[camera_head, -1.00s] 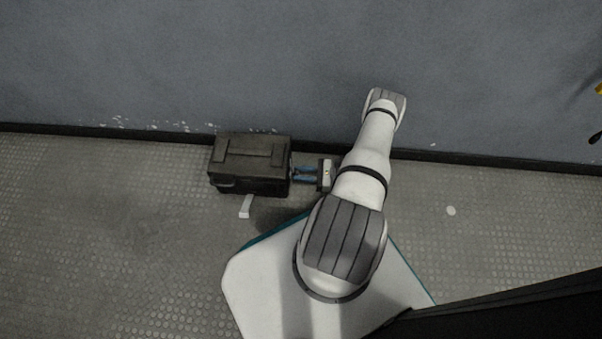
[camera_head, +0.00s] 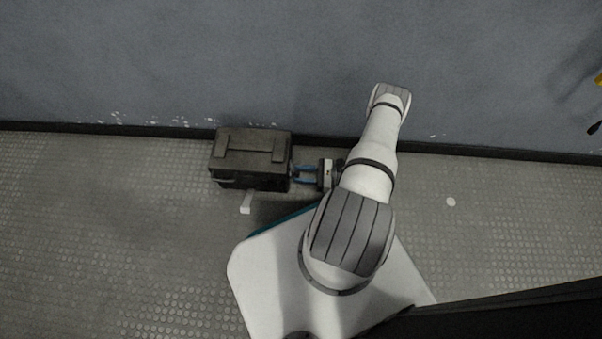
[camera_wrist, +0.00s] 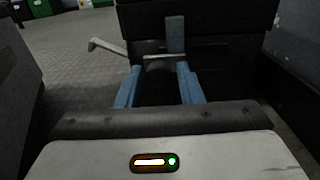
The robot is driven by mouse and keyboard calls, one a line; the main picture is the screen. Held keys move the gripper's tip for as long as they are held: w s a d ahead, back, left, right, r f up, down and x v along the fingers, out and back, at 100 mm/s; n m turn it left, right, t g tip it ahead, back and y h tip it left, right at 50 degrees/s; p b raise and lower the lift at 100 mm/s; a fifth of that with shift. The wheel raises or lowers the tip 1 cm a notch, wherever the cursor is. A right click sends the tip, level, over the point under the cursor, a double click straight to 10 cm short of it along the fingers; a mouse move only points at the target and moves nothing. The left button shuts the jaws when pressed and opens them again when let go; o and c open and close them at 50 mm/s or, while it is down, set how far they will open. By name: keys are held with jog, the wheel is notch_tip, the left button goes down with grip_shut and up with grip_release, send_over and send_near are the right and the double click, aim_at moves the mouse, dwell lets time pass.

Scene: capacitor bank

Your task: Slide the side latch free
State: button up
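A dark box (camera_head: 251,153) stands on the floor against the wall in the head view. My gripper (camera_head: 297,174) is at its right side, with two blue fingers pointing at it. In the wrist view the box side (camera_wrist: 215,60) fills the upper middle. A small grey bar (camera_wrist: 160,61), seemingly the side latch, lies between the fingertips of my gripper (camera_wrist: 158,68), beneath an upright grey-blue strip (camera_wrist: 175,34). The fingers are apart. The right fingertip looks close to the bar. I cannot tell whether either finger touches it.
A pale lever (camera_head: 246,203) sticks out from the front of the box; it also shows in the wrist view (camera_wrist: 107,47). The wall (camera_head: 300,70) runs close behind the box and my arm. Floor (camera_head: 120,220) is open at the left.

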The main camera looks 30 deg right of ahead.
jog(key=shift+o, duration=1.3)
jog(key=p+v, duration=0.1)
jog(key=v, duration=0.6)
jog(key=shift+s+d, duration=0.1)
jog(key=shift+d, duration=0.1)
jog(key=shift+s+d, duration=0.1)
